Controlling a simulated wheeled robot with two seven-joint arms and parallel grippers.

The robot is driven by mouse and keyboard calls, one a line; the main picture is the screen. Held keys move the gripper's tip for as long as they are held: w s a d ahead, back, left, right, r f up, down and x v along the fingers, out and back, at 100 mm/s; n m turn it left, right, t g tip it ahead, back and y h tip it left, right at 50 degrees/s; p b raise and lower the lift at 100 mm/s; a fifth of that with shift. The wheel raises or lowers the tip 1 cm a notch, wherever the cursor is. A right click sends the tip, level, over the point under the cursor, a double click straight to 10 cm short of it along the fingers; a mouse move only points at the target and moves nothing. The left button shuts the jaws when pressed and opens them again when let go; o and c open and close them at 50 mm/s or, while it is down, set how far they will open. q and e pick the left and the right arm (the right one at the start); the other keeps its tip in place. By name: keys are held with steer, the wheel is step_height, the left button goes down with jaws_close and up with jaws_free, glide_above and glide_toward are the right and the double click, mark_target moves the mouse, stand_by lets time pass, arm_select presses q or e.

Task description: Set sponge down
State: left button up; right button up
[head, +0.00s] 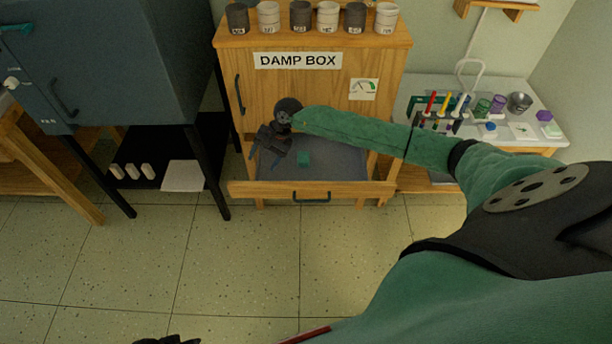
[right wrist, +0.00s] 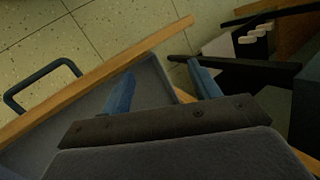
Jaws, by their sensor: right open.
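The block does not show in the right wrist view. A dark shape at the bottom edge of the head view, probably my left gripper (head: 166,340), is mostly cut off.
The wooden damp box (head: 310,85) carries several dark and white pots on top. A dark blue cabinet (head: 140,60) on legs stands at the left. A white-topped table (head: 530,135) with markers and cups stands at the right. The tiled floor (head: 240,260) in front is clear.

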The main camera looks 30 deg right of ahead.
steer(key=s+a+r+m+t+y, duration=0.1)
steer(key=s+a+r+m+y, duration=0.2)
steer(key=a, duration=0.5)
steer(key=s+a+r+m+t+y, duration=0.1)
steer(key=a+r+m+t+y, duration=0.25)
steer(key=a, duration=0.55)
step_height(320, 180, up, 9)
steer(key=s+m+t, duration=0.2)
steer(key=m+t, duration=0.9)
steer(key=m, duration=1.1)
steer(key=s+d+f+m+g+h, duration=0.2)
steer(key=s+d+f+m+h, duration=0.3)
steer(key=m, duration=0.6)
steer(key=s+d+f+m+g+h, duration=0.1)
steer(key=s+d+f+m+h, duration=0.25)
steer(key=m+h, duration=0.55)
steer(key=s+f+m+g+y, duration=0.1)
steer(key=s+m+g, duration=0.3)
steer(key=s, duration=0.5)
steer(key=s+f+m+g+y, duration=0.1)
steer(key=s+f+m+g, duration=0.3)
steer(key=s, duration=0.5)
steer(key=s+f+m+g+y, duration=0.1)
steer(key=s+f+m+g, duration=0.2)
steer(key=s, duration=0.6)
steer(key=shift+s+a+m+g, duration=0.2)
steer(key=shift+a+m+g, duration=0.35)
steer(key=shift+m, duration=0.4)
